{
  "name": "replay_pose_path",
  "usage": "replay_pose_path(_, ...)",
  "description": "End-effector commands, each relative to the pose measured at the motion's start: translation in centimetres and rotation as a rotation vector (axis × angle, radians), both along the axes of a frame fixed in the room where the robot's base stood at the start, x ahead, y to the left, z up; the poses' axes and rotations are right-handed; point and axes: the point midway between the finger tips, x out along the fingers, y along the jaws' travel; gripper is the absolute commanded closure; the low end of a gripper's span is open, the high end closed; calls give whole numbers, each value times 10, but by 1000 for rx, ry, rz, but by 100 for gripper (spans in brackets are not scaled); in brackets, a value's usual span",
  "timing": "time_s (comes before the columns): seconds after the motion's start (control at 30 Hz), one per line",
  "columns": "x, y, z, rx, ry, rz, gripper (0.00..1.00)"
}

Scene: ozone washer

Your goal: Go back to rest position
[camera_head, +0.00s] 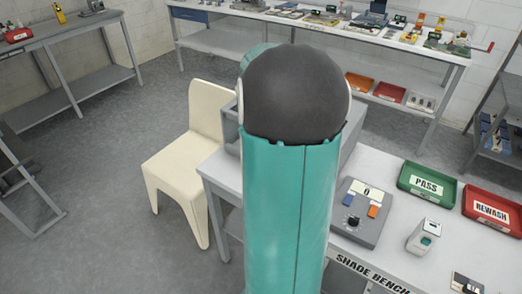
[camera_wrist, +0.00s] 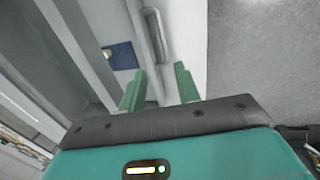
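My gripper (camera_wrist: 159,88) shows in the wrist view, its two green fingers apart with nothing visible between them. The view there is tilted, with a grey and white structure and a small dark blue panel (camera_wrist: 121,56) beyond the fingers. In the head view my teal arm with its dark round joint rises through the middle and hides part of the shade bench. My gripper is not visible in the head view.
The shade bench (camera_head: 462,262) holds a grey control box (camera_head: 357,213), a small pale device (camera_head: 423,238), a green PASS tray (camera_head: 427,185) and a red REWASH tray (camera_head: 491,211). A cream chair (camera_head: 187,158) stands left of it. Open floor (camera_head: 105,215) lies further left.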

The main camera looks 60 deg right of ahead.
Motion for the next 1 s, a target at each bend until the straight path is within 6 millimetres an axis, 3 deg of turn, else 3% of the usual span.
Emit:
replay_pose_path(0.67,2,4,4,-2,-2,1,67)
replay_pose_path(0.77,10,23,14,-14,-16,6,67)
replay_pose_path(0.83,20,48,28,-30,-36,11,67)
replay_pose_path(1.0,36,134,65,-58,-118,14,67)
